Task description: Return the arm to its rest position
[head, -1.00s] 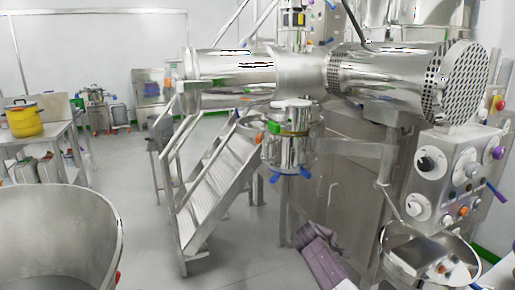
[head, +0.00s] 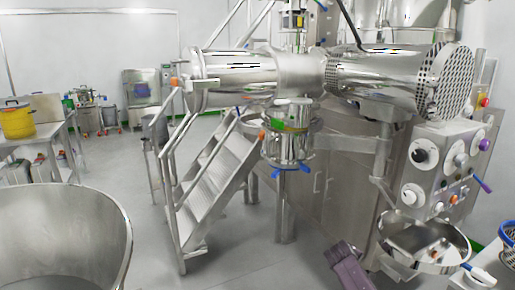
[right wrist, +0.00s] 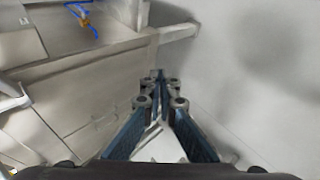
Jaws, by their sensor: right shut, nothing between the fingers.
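My right gripper (right wrist: 157,78) shows in the right wrist view with its two dark blue fingers meeting at the tips. It is shut and empty, above pale grey floor. A purple-grey link of my own arm (head: 350,270) shows low in the head view, right of the middle; no gripper can be made out there. My left gripper is in neither view.
Steel steps (head: 215,185) lead up to the large steel machine (head: 385,80). A steel bowl (head: 425,235) is at lower right, below a control panel (head: 445,165). A big steel vessel (head: 60,240) fills the lower left. Floor between vessel and steps is clear.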

